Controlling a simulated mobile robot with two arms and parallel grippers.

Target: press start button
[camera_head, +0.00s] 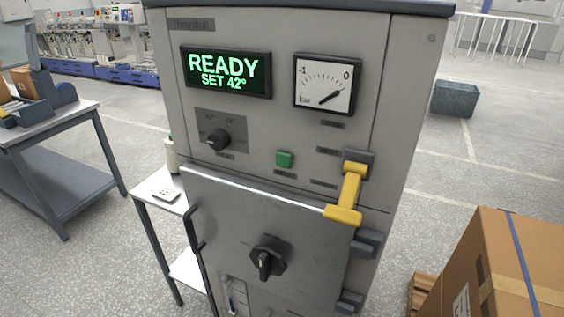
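A tall grey machine stands in the middle of the head view. The display (227,72) above left reads "READY SET 42°" in green. A black rotary knob (217,139) is left of the button. Neither of my grippers shows.
The machine's door (265,225) has a black knob (266,258) and appears closed. A yellow latch handle (348,194) is at its right. A cardboard box (510,265) stands at lower right, a small white table (158,187) and a grey workbench (55,130) at left.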

